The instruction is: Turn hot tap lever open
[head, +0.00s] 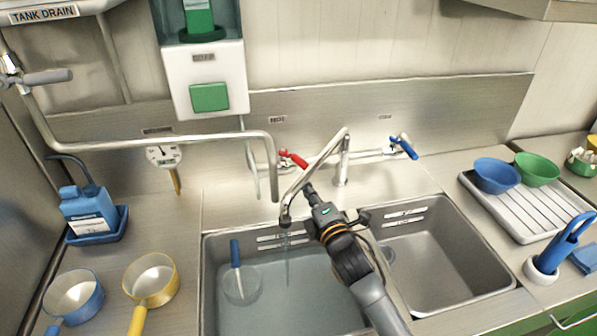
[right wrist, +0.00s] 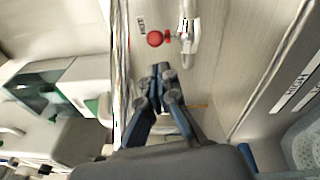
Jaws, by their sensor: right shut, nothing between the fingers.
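The red hot tap lever (head: 292,158) is on the wall-mounted mixer behind the sinks, beneath a "HOT" label. It also shows in the right wrist view (right wrist: 156,39), as a red knob on a chrome valve. My right gripper (head: 308,187) is shut and empty, just in front of and below the red lever. In the right wrist view its closed fingertips (right wrist: 161,70) point at the lever with a small gap. The spout (head: 285,220) hangs over the left basin, with a thin stream below it. My left gripper is not in view.
The blue lever (head: 403,147) is at the right of the mixer. The left basin (head: 218,304) holds water and a blue-handled tool (head: 236,255); the right basin (head: 450,255) looks empty. A steel pipe (head: 200,140) ends left of the red lever. A dish rack (head: 530,205) stands right.

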